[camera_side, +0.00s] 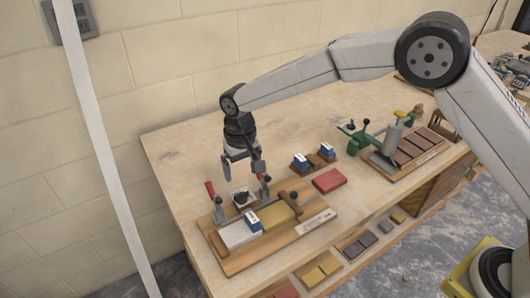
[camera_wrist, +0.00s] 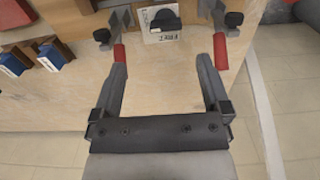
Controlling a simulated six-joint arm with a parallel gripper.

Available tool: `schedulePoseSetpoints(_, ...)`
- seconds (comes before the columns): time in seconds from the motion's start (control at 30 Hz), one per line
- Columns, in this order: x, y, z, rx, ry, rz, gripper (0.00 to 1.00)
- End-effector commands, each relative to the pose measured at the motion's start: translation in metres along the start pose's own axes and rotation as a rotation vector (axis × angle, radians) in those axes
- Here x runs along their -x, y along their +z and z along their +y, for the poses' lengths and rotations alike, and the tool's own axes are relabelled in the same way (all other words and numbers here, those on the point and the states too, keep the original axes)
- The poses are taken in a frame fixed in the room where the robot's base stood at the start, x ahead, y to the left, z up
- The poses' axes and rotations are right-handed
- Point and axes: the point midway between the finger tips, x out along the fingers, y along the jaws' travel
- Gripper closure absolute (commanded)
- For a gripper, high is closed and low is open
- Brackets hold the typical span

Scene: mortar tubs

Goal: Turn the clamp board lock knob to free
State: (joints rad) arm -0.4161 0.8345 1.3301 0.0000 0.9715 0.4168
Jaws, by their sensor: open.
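The clamp board (camera_side: 285,243) is a wooden board near the table's left front. Its lock knob (camera_side: 240,197) is dark and sits on a pale plate at the board's back edge, between two red-handled clamps. In the wrist view the black knob (camera_wrist: 165,20) lies at the top, on a white plate (camera_wrist: 168,36) with printed words, FREE among them. The knob's bar looks roughly crosswise in the picture. My gripper (camera_side: 243,170) points down above the knob. In the wrist view my gripper (camera_wrist: 162,64) is open and empty, its fingers apart from the knob.
The red-handled clamps (camera_side: 216,205) (camera_side: 264,185) stand close on both sides of the knob. A red block (camera_side: 329,181) and a green-framed fixture (camera_side: 362,139) stand to the right. The table behind is clear.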

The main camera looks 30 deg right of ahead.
Motion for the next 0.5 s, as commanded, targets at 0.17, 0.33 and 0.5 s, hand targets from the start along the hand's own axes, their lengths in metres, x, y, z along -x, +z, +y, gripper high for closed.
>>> schedulePoseSetpoints(0.17, -0.0024, -0.002, -0.0079, 0.001, 0.003, -0.006, 0.03)
schedulePoseSetpoints(0.33, -0.0033, -0.002, -0.0078, 0.0, 0.003, -0.006, 0.03)
schedulePoseSetpoints(0.5, -0.011, -0.0018, -0.0075, 0.0, 0.003, -0.007, 0.03)
